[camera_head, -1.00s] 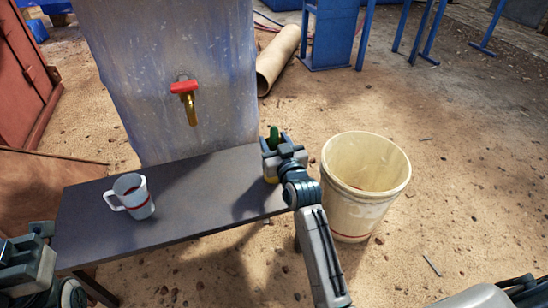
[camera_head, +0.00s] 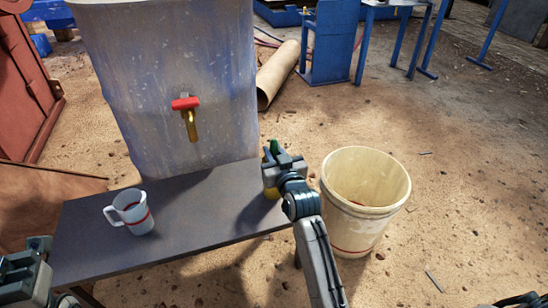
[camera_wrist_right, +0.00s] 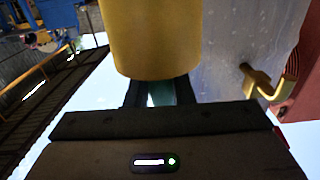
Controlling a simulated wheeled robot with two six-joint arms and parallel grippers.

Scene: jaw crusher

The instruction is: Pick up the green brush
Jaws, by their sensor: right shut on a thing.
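My right gripper (camera_head: 284,165) is over the right end of the dark table (camera_head: 190,215). It is shut on the green brush (camera_head: 274,147), whose green part sticks up above the jaws and whose yellow part shows below them. In the right wrist view the brush's yellow part (camera_wrist_right: 150,40) is large, with green between the dark fingers (camera_wrist_right: 160,93). I cannot tell whether the brush touches the table. My left gripper (camera_head: 32,262) is at the lower left, partly cut off; its jaw opening is unclear.
A white mug (camera_head: 131,212) with red bands stands on the table's left part. A large tank (camera_head: 165,80) with a red-handled brass tap (camera_head: 188,118) stands behind the table. A cream bucket (camera_head: 365,200) stands on the ground to the right of the table.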

